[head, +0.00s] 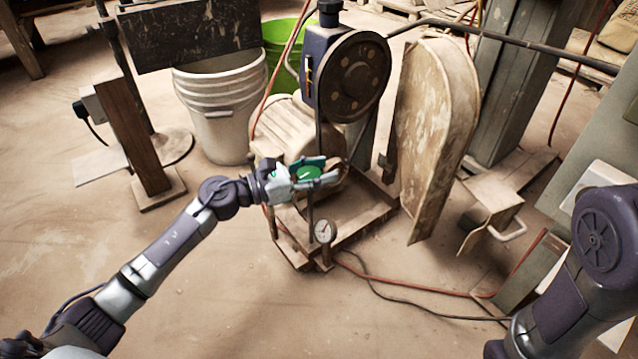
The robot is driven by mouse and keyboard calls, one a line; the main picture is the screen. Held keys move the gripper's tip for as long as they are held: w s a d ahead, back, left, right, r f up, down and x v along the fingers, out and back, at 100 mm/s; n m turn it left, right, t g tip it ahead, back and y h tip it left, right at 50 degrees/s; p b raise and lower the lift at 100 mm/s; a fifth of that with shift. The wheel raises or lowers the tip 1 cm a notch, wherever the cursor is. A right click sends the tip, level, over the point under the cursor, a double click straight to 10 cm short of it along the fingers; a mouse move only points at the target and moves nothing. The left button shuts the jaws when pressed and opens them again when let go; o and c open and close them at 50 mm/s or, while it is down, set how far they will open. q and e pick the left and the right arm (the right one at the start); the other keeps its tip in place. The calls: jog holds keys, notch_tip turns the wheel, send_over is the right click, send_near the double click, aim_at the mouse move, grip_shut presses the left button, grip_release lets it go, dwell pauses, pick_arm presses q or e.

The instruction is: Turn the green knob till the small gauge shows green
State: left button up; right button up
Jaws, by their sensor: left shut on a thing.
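The green knob (308,173) is on the machine in the middle of the head view. My left gripper (312,174) reaches it from the left, and its fingers are shut on the knob, one on the far side and one on the near side. The small gauge (325,231) stands just below the knob on a short post, with a round pale dial. Its needle and colours are too small to read. My right arm is at the right edge, but its gripper is not in view.
A white bucket (222,105) and a green bucket (284,45) stand behind the left arm. A large worn guard panel (437,125) rises right of the machine. A red hose (415,286) and dark cable lie on the floor. The front floor is clear.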

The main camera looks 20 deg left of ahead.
pick_arm(q)
jog(key=shift+s+f+m+g+h+b, duration=0.1)
jog(key=shift+f+m+g+h+b, duration=0.2)
jog(key=shift+m+g+h+b, duration=0.3)
jog(key=shift+r+g, duration=0.15)
jog(key=shift+g, duration=0.15)
dwell(0.6)
jog(key=o, duration=0.9)
jog(key=shift+r, duration=0.1)
jog(key=shift+o, duration=0.2)
jog(key=v, duration=1.2)
